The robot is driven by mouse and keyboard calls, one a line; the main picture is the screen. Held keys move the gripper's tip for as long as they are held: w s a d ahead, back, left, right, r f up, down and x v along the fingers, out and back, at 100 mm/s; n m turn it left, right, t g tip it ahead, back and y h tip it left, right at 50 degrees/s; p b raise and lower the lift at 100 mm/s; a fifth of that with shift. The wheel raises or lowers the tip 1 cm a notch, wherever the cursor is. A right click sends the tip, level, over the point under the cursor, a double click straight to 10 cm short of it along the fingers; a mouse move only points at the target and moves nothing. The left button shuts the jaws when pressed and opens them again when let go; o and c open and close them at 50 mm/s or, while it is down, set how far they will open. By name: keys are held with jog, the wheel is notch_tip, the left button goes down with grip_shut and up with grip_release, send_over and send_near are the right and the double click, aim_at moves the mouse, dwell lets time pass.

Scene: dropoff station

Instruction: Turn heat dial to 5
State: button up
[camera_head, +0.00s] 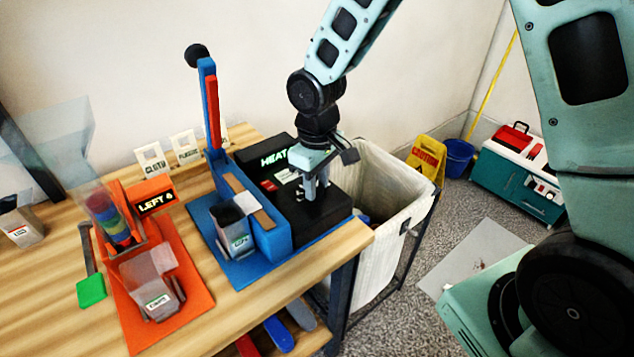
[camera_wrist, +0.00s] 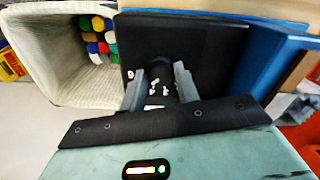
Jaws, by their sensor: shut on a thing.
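The black heater unit (camera_head: 325,218), with a "HEAT" sign on its back part, sits at the table's right end beside the blue press. My gripper (camera_head: 316,192) points down over its flat black top. In the wrist view my gripper (camera_wrist: 161,88) has its two grey fingers on either side of the dark heat dial (camera_wrist: 184,68), shut on it. White number marks (camera_wrist: 153,90) show on the top around the dial, too small and blurred to read. The dial's pointer and setting cannot be told.
The blue press (camera_head: 262,222) with its upright lever stands directly left of the heater. An orange station (camera_head: 190,297) is further left. A white bin (camera_head: 372,250) with colourful items stands off the table's right edge. Small signs stand behind.

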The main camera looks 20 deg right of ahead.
aim_at(317, 187)
dwell(0.4)
jog(key=o, duration=1)
jog(key=shift+c, duration=0.2)
jog(key=shift+r, duration=0.1)
notch_tip(317, 187, up, 17)
jog(key=shift+r, duration=0.15)
